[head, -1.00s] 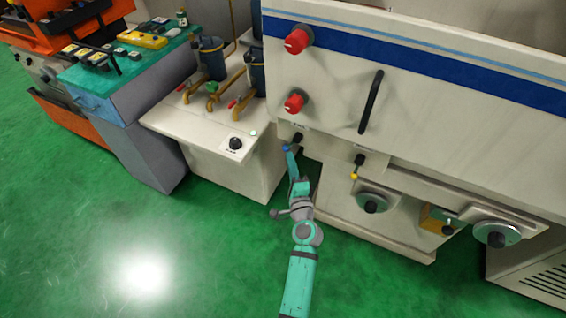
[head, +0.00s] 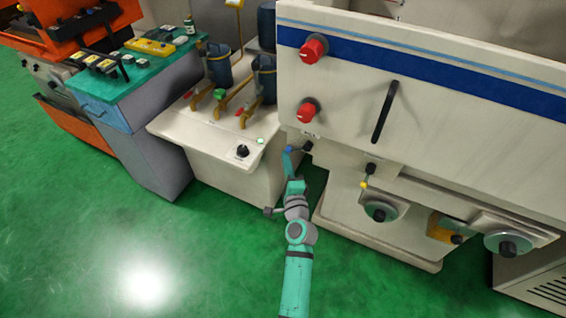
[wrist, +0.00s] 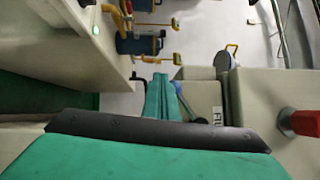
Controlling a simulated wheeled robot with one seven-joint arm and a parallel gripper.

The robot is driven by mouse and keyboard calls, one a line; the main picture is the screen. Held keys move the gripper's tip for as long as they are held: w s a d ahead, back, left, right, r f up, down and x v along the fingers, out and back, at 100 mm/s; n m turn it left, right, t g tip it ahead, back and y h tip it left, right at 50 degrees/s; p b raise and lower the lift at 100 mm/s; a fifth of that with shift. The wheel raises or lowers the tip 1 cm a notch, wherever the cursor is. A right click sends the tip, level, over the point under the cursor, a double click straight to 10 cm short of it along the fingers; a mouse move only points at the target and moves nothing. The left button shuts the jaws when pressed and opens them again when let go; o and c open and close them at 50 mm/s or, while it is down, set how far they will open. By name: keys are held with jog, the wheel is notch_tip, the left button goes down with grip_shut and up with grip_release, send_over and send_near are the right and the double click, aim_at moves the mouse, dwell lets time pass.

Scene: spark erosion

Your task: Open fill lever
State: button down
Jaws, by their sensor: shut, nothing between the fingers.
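The fill lever has a dark pivot (head: 307,146) on the lower left edge of the white machine and a blue knob (head: 288,149) at its end. The lever points left, nearly level in the head view. My gripper (head: 289,163) is shut and empty just below the knob, with its fingertips against or very near it. In the wrist view my shut teal fingers (wrist: 160,98) stand left of the blue knob (wrist: 177,87). A partly covered label beginning "FI" (wrist: 216,116) is beside the lever. Whether finger and lever touch cannot be told.
A second lever with a yellow knob (head: 363,185) hangs to the right. Red knobs (head: 313,48) and a black handle (head: 384,111) are on the machine's front. A white cabinet with a black dial (head: 242,151) stands to the left. Green floor (head: 150,240) is open in front.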

jog(key=shift+a+r+m, duration=0.15)
jog(key=shift+m, duration=0.15)
jog(key=shift+w+r, duration=0.1)
dwell(1.2)
jog(key=s+f, duration=0.9)
jog(key=shift+s, duration=0.4)
dwell(0.6)
